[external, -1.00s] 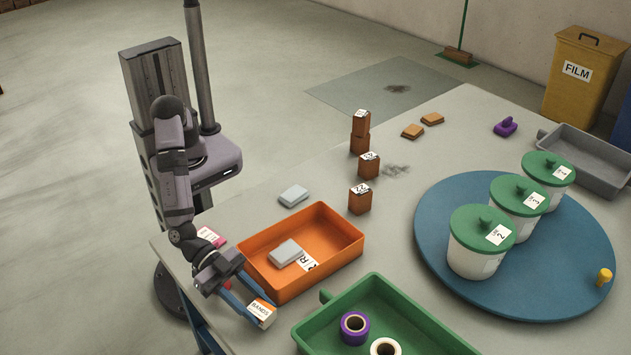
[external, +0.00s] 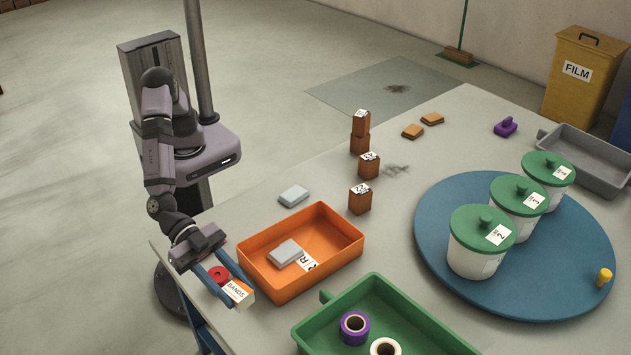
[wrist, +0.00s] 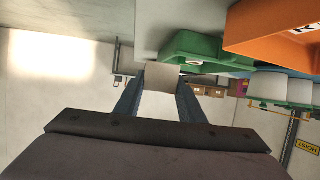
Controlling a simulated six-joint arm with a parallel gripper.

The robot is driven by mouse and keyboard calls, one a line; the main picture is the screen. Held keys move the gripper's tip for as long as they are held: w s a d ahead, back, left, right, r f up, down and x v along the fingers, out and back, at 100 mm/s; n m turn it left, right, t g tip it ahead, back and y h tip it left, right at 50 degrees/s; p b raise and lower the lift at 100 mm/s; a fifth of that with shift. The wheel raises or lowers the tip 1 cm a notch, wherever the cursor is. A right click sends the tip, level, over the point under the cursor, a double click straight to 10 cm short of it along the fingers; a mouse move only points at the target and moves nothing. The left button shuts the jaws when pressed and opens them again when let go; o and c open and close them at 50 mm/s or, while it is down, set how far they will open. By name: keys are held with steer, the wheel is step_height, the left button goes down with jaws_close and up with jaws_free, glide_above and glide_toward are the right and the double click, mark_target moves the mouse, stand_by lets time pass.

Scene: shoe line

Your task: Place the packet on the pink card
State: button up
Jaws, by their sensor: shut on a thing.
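The packet (external: 238,293) is a small white and orange box labelled BANDS. My gripper (external: 236,288) is shut on it at the near left edge of the table, left of the orange tray. The packet looks tilted and appears held above the tabletop. In the wrist view the packet's plain face (wrist: 163,78) sits between my two blue fingertips. The pink card lay left of the orange tray in the earlier frame; now my gripper and wrist hide it, all or nearly all.
A red roll (external: 218,273) shows beside my fingers. The orange tray (external: 318,284) holds a grey packet, and another grey packet (external: 293,196) lies behind it. The green tray (external: 402,318) is to the right, with rolls inside. Brown boxes (external: 360,201) stand further back.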

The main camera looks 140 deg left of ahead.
steer(key=s+d+r+m+h+p, duration=0.1)
steer(key=s+d+m+h+p, duration=0.15)
steer(key=s+d, duration=0.4)
steer(key=s+d+r+m+h+p, duration=0.15)
steer(key=s+d+p, duration=0.25)
steer(key=d, duration=0.6)
steer(key=s+d+f+m+h+p, duration=0.1)
steer(key=s+f+p, duration=0.15)
steer(key=s, duration=0.45)
steer(key=s+d+f+m+h+p, duration=0.1)
steer(key=s+f+p, duration=0.15)
steer(key=s, duration=0.35)
steer(key=s+a+f+n+y+p, duration=0.25)
steer(key=s+a, duration=0.45)
steer(key=a, duration=0.4)
steer(key=a+r+n+y, duration=0.3)
steer(key=a, duration=0.4)
steer(key=a+r+n+y, duration=0.2)
steer(key=a+n+y, duration=0.15)
steer(key=a, duration=0.35)
steer(key=shift+g, duration=0.3)
steer(key=shift+s+d+f+b, duration=0.15)
steer(key=shift+f+b, duration=0.35)
steer(key=shift+f, duration=2.05)
steer(key=shift+w+d+f+b, duration=0.1)
steer(key=shift+f+b, duration=0.4)
steer(key=shift+f, duration=2)
